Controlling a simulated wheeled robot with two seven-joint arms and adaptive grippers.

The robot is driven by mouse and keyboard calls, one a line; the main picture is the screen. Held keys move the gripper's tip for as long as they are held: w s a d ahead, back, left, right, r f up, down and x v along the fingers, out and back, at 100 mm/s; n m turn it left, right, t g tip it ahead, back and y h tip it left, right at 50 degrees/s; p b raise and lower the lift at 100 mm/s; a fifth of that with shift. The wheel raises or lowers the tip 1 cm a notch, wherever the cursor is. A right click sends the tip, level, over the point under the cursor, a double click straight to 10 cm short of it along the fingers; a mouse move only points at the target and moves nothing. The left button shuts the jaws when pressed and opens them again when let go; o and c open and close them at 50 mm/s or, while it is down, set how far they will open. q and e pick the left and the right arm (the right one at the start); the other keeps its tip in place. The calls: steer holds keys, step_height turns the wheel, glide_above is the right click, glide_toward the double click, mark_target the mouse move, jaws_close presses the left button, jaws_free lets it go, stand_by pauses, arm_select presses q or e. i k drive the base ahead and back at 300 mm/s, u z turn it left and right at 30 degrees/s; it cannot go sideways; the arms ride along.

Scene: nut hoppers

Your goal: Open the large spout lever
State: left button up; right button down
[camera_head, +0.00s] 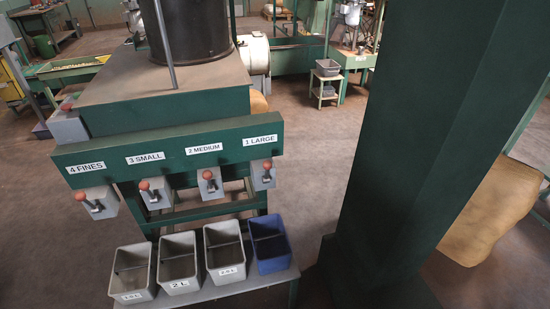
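The green hopper machine (170,144) stands left of centre with a row of labelled spouts. The large spout (264,182) is at the right end, under the label "1 LARGE" (260,140). Its lever (267,166) has an orange-red knob and sits at the upper part of the grey spout plate. The medium spout lever (208,176), small spout lever (146,187) and fines spout lever (82,198) have similar knobs further left. Neither of my grippers shows in the head view.
Grey bins (180,286) and a blue bin (284,262) stand on a low shelf (238,285) below the spouts. A thick green post (410,140) rises right of the machine. Open floor (318,150) lies between post and machine.

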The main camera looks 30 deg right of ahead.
mark_target(267, 164)
steer(key=z, duration=0.3)
steer(key=i, duration=1.25)
steer(key=u, duration=0.35)
